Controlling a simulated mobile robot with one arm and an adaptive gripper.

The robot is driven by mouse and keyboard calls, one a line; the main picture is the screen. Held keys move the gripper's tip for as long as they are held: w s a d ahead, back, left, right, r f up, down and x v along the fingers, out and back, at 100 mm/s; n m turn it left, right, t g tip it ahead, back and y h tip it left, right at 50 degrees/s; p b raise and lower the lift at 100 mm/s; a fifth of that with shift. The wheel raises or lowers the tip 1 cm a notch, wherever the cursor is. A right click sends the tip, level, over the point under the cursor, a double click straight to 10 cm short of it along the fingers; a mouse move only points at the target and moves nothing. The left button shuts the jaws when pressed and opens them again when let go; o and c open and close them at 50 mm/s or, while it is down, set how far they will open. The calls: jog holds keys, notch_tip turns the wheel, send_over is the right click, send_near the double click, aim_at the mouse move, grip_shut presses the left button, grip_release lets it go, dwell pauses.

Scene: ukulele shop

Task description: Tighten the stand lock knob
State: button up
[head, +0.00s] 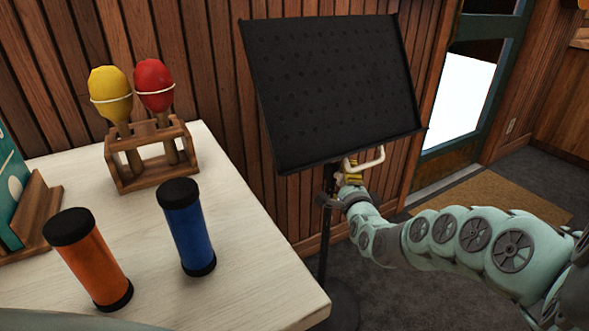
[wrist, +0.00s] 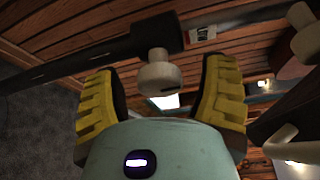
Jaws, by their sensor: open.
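The black music stand (head: 335,90) stands beside the counter, its tilted desk on a dark pole (head: 327,240). A pale lock knob (wrist: 157,76) sticks out from the stand's dark collar (wrist: 150,30) in the wrist view. My gripper (wrist: 160,88) is open, with a yellow-padded finger on either side of the knob and visible space between. In the head view my gripper (head: 352,172) is just under the desk's lower edge, right of the pole. I cannot make out the knob there.
A cream bent handle (head: 372,160) sticks out under the desk, close to my gripper. The pale counter (head: 245,290) at left bears a blue shaker (head: 186,228), an orange shaker (head: 92,262) and a rack of maracas (head: 150,160). Open floor lies right of the stand.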

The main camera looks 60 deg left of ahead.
jog(key=n, duration=0.1)
jog(key=n+b, duration=0.1)
jog(key=n+y, duration=0.1)
jog(key=n, duration=0.1)
jog(key=shift+s+a+f+b, duration=0.1)
jog(key=shift+s+f+b, duration=0.05)
jog(key=shift+f+b, duration=0.15)
jog(key=n+y+b, duration=0.2)
jog(key=n, duration=0.3)
jog(key=shift+n, duration=0.3)
jog(key=n+g+y+b, duration=0.1)
jog(key=n, duration=0.2)
jog(key=n+g+y, duration=0.1)
jog(key=n, duration=0.2)
jog(key=n+g+y+b, duration=0.1)
jog(key=n, duration=0.1)
jog(key=shift+r+n+b, duration=0.1)
jog(key=shift+n+b, duration=0.2)
jog(key=shift+n, duration=0.1)
jog(key=shift+r+n+g+y+b, duration=0.1)
jog(key=shift+n+g+y+b, duration=0.4)
jog(key=shift+n, duration=0.8)
jog(key=shift+n+g, duration=0.3)
